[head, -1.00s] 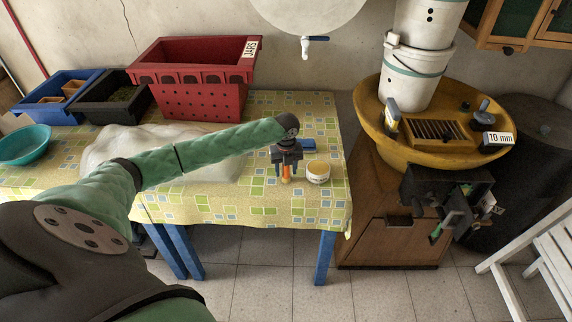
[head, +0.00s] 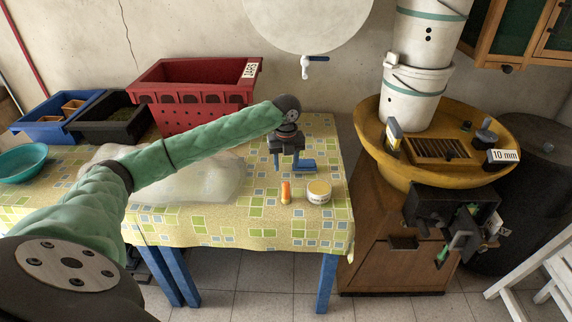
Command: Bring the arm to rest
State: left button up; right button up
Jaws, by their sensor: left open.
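My left gripper (head: 292,165) hangs over the right part of the cloth-covered table (head: 270,221), on the end of my green-sleeved left arm (head: 205,145). Its jaws are open, pointing down, and nothing shows between them. A small orange cylinder (head: 286,192) with a pale band stands upright on the table just in front of and below the gripper, apart from it. A white jar with a yellowish lid (head: 318,192) stands close to its right. My right gripper does not show.
A red crate marked JARS (head: 195,95), a black crate (head: 112,119) and a blue crate (head: 57,121) stand along the back. A clear plastic sheet (head: 190,180) and a teal bowl (head: 20,162) lie left. A yellow basin (head: 400,170) with buckets (head: 415,95) stands right.

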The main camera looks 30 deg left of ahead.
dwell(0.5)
pick_arm(q)
jog(key=s+d+f+n+t+h, duration=0.1)
jog(key=s+d+f+n, duration=0.4)
jog(key=s+d+f, duration=0.5)
jog(key=s+d+f+n+t+h, duration=0.1)
jog(key=s+d+f+n, duration=0.45)
jog(key=d, duration=0.75)
jog(key=s+f+n+t+y, duration=0.2)
jog(key=s+f+n, duration=0.1)
jog(key=s+n, duration=1.55)
jog(key=s+d+f+m+g, duration=0.1)
jog(key=s+f, duration=0.1)
jog(key=f, duration=1)
jog(key=s+d+f+m+g, duration=0.1)
jog(key=s+f, duration=0.2)
jog(key=f, duration=0.9)
jog(key=s+d+f+m, duration=0.2)
jog(key=s+f, duration=0.1)
jog(key=f, duration=0.9)
jog(key=shift+s+g+h, duration=0.25)
jog(key=shift+g+h, duration=0.05)
jog(key=shift+g, duration=0.1)
jog(key=shift+r, duration=0.1)
